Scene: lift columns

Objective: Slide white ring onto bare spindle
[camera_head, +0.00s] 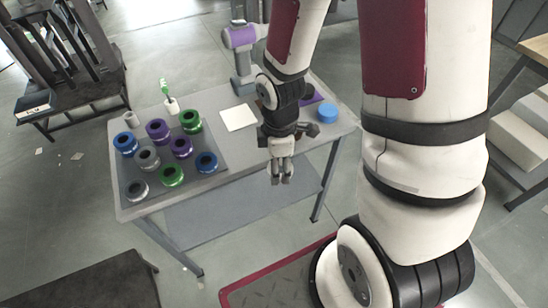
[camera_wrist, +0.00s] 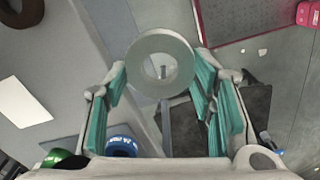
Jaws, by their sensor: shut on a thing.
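My gripper (camera_head: 282,178) is shut on a pale grey-white ring (camera_wrist: 160,39). In the wrist view, the ring sits between the two teal-padded fingers (camera_wrist: 160,66), with its hole facing the camera. In the head view, the gripper points down near the table's front edge, right of the dark board (camera_head: 218,139). The held ring is hard to make out there. The board bears several blue, purple, green and grey rings, including a grey ring (camera_head: 148,157) and a pale ring (camera_head: 137,189) near its front left. I cannot make out a bare spindle.
A white square card (camera_head: 238,117) lies right of the board. A blue round thing (camera_head: 327,113) stands at the table's right. A white cup with a green brush (camera_head: 171,106) and a small grey cylinder (camera_head: 129,118) stand behind the board.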

